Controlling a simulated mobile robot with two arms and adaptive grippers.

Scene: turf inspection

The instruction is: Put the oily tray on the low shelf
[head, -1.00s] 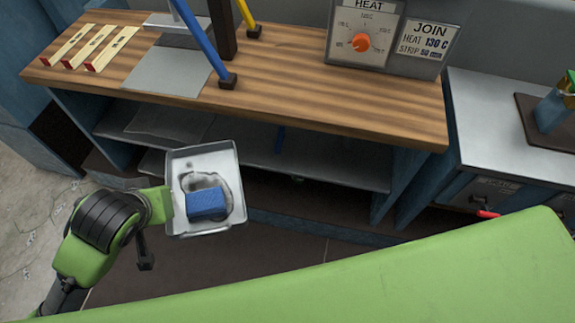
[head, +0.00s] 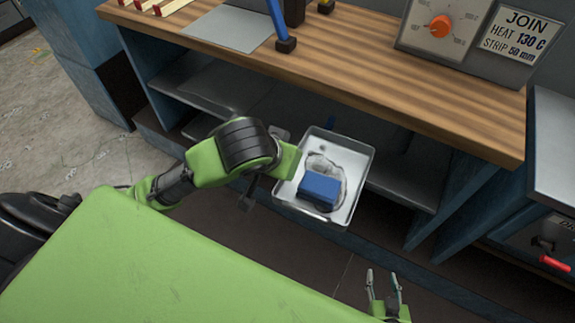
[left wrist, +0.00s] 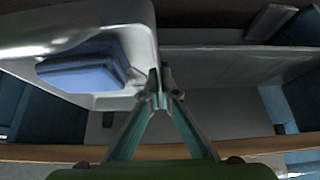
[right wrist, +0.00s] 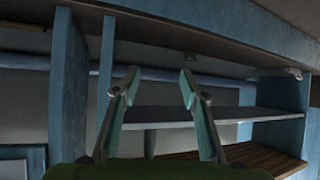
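The oily tray (head: 340,220) is a pale metal tray with a dark oily ring, holding a blue block (head: 319,191). My left gripper (head: 291,161) is shut on the tray's left rim; its fingertips meet at the rim in the left wrist view (left wrist: 163,86). The tray is held in front of the bench's open bay, looking roughly level. The low shelf (head: 402,180) is a grey metal board under the wooden top, partly hidden behind the tray. My right gripper (head: 384,282) is open and empty, lower right of the tray; the right wrist view shows its fingers apart (right wrist: 158,82).
The wooden bench top (head: 400,92) overhangs the shelf. A blue upright panel (head: 462,205) bounds the bay at right. A heat control box (head: 455,35) stands on top. A grey drawer cabinet (head: 553,160) is at far right. Dark floor lies below the tray.

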